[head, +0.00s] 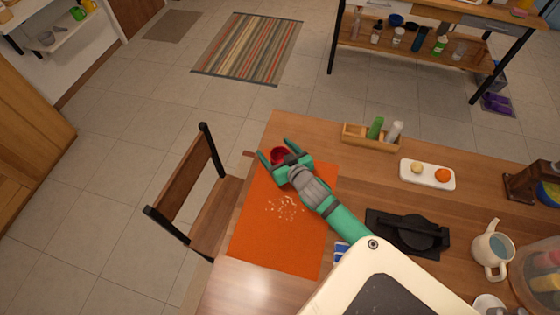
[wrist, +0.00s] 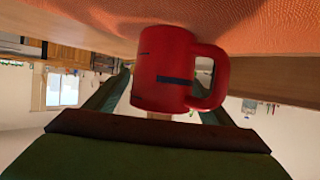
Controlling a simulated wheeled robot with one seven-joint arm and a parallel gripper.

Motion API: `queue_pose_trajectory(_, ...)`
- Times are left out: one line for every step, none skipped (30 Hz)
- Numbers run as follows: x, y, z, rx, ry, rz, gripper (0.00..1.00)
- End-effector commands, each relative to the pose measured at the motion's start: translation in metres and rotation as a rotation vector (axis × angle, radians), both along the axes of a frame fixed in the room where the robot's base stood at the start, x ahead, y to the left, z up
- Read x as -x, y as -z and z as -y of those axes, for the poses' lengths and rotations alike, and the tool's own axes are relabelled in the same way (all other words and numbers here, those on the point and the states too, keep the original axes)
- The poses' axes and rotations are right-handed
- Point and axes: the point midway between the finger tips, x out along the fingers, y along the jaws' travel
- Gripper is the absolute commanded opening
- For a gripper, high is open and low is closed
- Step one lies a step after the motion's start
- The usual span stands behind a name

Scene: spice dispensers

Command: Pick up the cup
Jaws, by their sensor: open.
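The red cup (head: 281,156) stands at the far edge of the orange placemat (head: 268,235) in the head view. My gripper (head: 275,149) is open, with one green finger on each side of the cup. In the wrist view the red cup (wrist: 163,72) fills the middle, between the two spread fingers, with its handle on the right. The picture there is turned over, with the orange mat along the top. The cup's far side is hidden, and I cannot tell whether a finger touches it.
Whitish crumbs (head: 286,207) lie on the mat. A wooden caddy (head: 356,138) with dispensers and a white tray (head: 428,181) stand to the right. A black press (head: 405,232) lies beside my arm, and a mug (head: 490,252) is farther right. A chair (head: 190,195) stands at the left.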

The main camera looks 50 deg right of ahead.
Motion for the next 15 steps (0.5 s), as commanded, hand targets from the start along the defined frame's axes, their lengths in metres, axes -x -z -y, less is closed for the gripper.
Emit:
queue_pose_trajectory(-0.0008, 0.0001, 0.0002, 0.0, 0.0, 0.0, 0.75)
queue_pose_trajectory(-0.0008, 0.0, 0.0003, 0.0, 0.0, 0.001, 0.75)
queue_pose_trajectory(-0.0008, 0.0, 0.0003, 0.0, 0.0, 0.001, 0.75)
queue_pose_trajectory(-0.0007, 0.0, 0.0002, 0.0, 0.0, 0.001, 0.75)
queue_pose_trajectory(-0.0007, 0.0001, 0.0002, 0.0, 0.0, 0.0, 0.75)
queue_pose_trajectory(-0.0006, 0.0, 0.0002, 0.0, 0.0, 0.0, 0.75)
queue_pose_trajectory(-0.0006, 0.0, 0.0002, 0.0, 0.0, 0.0, 0.71)
queue_pose_trajectory(-0.0006, 0.0, 0.0002, 0.0, 0.0, 0.0, 0.63)
queue_pose_trajectory(-0.0005, 0.0, 0.0002, 0.0, 0.0, 0.0, 0.54)
queue_pose_trajectory(-0.0005, 0.0, 0.0002, 0.0, 0.0, 0.0, 0.47)
queue_pose_trajectory(-0.0005, 0.0, 0.0002, 0.0, 0.0, 0.0, 0.4)
queue_pose_trajectory(-0.0005, 0.0, 0.0002, 0.0, 0.0, 0.0, 0.3)
queue_pose_trajectory(-0.0005, 0.0001, 0.0002, 0.0, 0.0, 0.0, 0.25)
queue_pose_trajectory(-0.0005, -0.0004, 0.0002, 0.0, 0.0, 0.001, 0.25)
queue_pose_trajectory(-0.0005, -0.0004, 0.0002, 0.0, 0.0, 0.001, 0.25)
